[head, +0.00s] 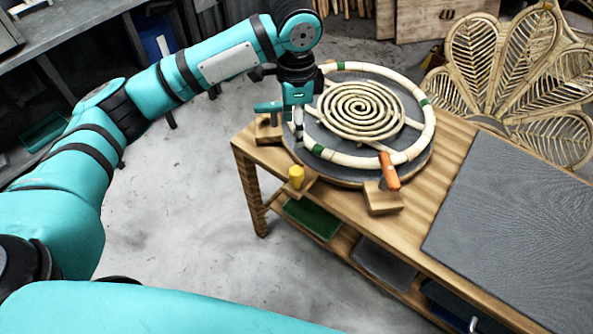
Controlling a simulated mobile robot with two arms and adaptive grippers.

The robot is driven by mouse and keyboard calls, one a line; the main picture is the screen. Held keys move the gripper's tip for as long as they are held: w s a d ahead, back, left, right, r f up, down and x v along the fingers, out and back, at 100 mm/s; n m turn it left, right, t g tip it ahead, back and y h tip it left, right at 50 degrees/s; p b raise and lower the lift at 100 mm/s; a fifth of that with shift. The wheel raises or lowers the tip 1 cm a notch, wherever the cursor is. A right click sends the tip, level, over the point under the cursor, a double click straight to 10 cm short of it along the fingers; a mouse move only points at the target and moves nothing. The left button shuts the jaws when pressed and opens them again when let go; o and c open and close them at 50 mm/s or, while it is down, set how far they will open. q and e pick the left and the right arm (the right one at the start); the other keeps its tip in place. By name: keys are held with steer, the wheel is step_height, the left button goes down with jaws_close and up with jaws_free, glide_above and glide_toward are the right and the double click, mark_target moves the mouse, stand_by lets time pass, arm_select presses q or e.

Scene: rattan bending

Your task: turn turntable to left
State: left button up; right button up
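The turntable (421,157) is a round grey disc on the wooden workbench. It bears a pale rattan ring (345,158) with green bands and a rattan spiral (361,109) in its middle. My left gripper (298,132) points down at the left edge of the ring. Its fingers are small and dark against the ring, so I cannot tell whether they grip it or only touch it. My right gripper is out of view.
An orange handle (388,172) on a wooden block, a yellow knob (296,174) and a teal handle (268,107) stand around the turntable. A dark grey mat (520,215) covers the bench at right. A rattan petal chair back (520,75) stands behind.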

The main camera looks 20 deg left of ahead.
mark_target(296, 170)
arm_select(q)
step_height(296, 170, down, 17)
steer(key=shift+f+p, duration=0.1)
steer(key=shift+p, duration=0.45)
jaws_close()
stand_by(0.3)
